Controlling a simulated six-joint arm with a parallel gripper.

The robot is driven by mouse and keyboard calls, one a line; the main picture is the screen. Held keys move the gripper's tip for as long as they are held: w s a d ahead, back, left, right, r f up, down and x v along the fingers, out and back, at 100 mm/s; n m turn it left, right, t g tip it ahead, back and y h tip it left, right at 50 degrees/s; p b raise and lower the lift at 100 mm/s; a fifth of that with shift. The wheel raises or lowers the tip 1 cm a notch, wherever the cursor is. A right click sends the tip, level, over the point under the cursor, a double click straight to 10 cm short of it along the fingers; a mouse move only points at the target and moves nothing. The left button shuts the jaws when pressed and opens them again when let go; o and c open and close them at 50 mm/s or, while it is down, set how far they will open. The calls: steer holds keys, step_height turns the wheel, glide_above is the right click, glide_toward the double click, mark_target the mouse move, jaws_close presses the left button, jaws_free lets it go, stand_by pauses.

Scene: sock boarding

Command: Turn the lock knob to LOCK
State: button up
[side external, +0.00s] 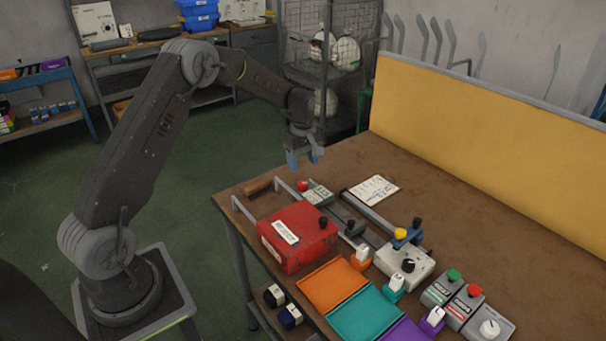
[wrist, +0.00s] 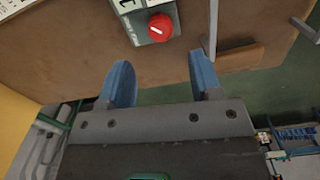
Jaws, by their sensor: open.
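A round red knob (side external: 303,185) sits on a small grey-green panel (side external: 318,195) near the far left edge of the bench. In the wrist view the red knob (wrist: 160,26) has a pale mark and the panel carries lettering too small to read. I cannot tell for sure that it is the lock knob, or its setting. My gripper (side external: 304,161) is above this end of the bench, apart from the red knob. Its blue fingers are apart and empty in the wrist view (wrist: 158,75), with the knob beyond their tips.
A red box (side external: 310,250) and metal rails (side external: 372,212) stand close by. Orange (side external: 335,286) and teal (side external: 367,312) trays lie in front. A white box (side external: 400,275) with a black knob and a grey box with a white knob (side external: 489,328) are farther right. The back of the bench is mostly clear.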

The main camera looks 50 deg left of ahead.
mark_target(303, 183)
step_height(303, 183, up, 7)
steer(key=shift+m, duration=0.3)
step_height(303, 183, down, 15)
steer(key=shift+r, duration=0.1)
steer(key=shift+r+n, duration=0.15)
steer(key=shift+n, duration=0.45)
steer(key=n, duration=0.3)
steer(key=shift+r+n, duration=0.1)
steer(key=shift+n, duration=0.2)
step_height(303, 183, up, 14)
steer(key=m, duration=0.4)
steer(key=shift+m, duration=0.3)
